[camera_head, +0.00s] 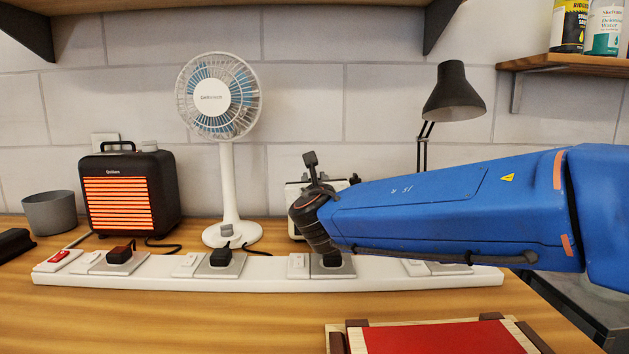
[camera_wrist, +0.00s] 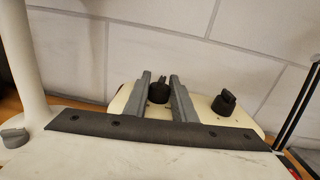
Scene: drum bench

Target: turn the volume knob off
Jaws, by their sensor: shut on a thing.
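A cream device (camera_head: 293,197) stands at the back of the bench, mostly hidden behind my arm in the head view. In the wrist view its cream face (camera_wrist: 196,100) carries two black knobs. My gripper (camera_wrist: 160,80) has its two grey fingers on either side of the left knob (camera_wrist: 159,92), shut on it. The right knob (camera_wrist: 224,103) stands free, with a raised grip bar. No label shows which knob is for volume. In the head view my gripper's fingertips and the held knob are hidden.
A white fan (camera_head: 217,97) stands left of the device, with a grey knob (camera_head: 226,230) on its base. A glowing heater (camera_head: 129,190) and grey cup (camera_head: 50,213) are farther left. A white power strip (camera_head: 270,279) runs in front. A black lamp (camera_head: 453,92) stands behind my arm.

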